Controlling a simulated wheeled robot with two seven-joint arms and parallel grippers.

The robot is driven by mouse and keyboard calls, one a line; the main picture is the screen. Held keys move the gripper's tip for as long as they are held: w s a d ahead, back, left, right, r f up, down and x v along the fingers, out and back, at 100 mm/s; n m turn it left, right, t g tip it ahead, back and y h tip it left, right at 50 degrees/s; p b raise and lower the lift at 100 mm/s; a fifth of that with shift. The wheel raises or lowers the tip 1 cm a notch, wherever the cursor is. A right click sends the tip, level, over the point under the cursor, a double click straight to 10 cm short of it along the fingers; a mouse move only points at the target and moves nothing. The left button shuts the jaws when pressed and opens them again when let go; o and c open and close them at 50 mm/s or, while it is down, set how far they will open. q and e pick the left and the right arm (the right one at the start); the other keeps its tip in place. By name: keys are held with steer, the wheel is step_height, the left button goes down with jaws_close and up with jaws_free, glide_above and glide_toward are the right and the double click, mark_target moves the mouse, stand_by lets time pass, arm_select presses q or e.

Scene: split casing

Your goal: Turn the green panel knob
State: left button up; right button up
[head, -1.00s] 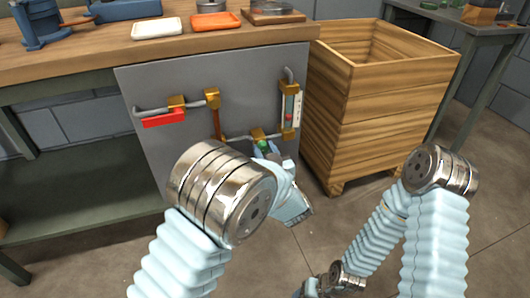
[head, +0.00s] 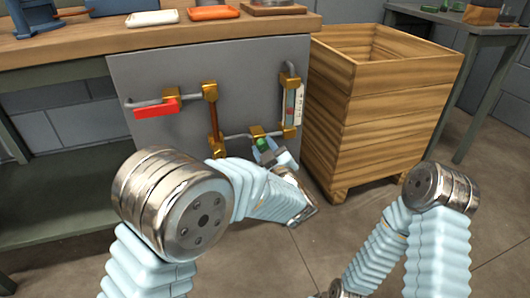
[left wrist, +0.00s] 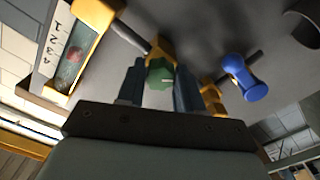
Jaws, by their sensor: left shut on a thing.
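The green panel knob (head: 262,143) sits on a brass fitting low on the grey panel (head: 160,72). It also shows in the left wrist view (left wrist: 160,74), between the two dark fingers of my left gripper (left wrist: 159,80). The fingers are shut on the knob, one on each side. In the head view my left gripper (head: 268,154) is at the knob, and part of it is hidden by my forearm. My right gripper is not in view; only part of the right arm shows.
A red lever handle (head: 157,107), grey pipes and a sight gauge (head: 292,105) are on the panel. A blue knob (left wrist: 245,78) is close beside the gripper in the wrist view. A wooden crate (head: 375,115) stands right of the panel. The workbench top (head: 70,45) is above.

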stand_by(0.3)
arm_select(q)
steer(key=o, duration=1)
steer(key=shift+o, duration=0.2)
steer(key=shift+s, duration=0.1)
steer(key=v, duration=1.3)
steer(key=shift+s+p, duration=0.3)
steer(key=shift+p, duration=0.1)
steer(key=shift+d, duration=0.15)
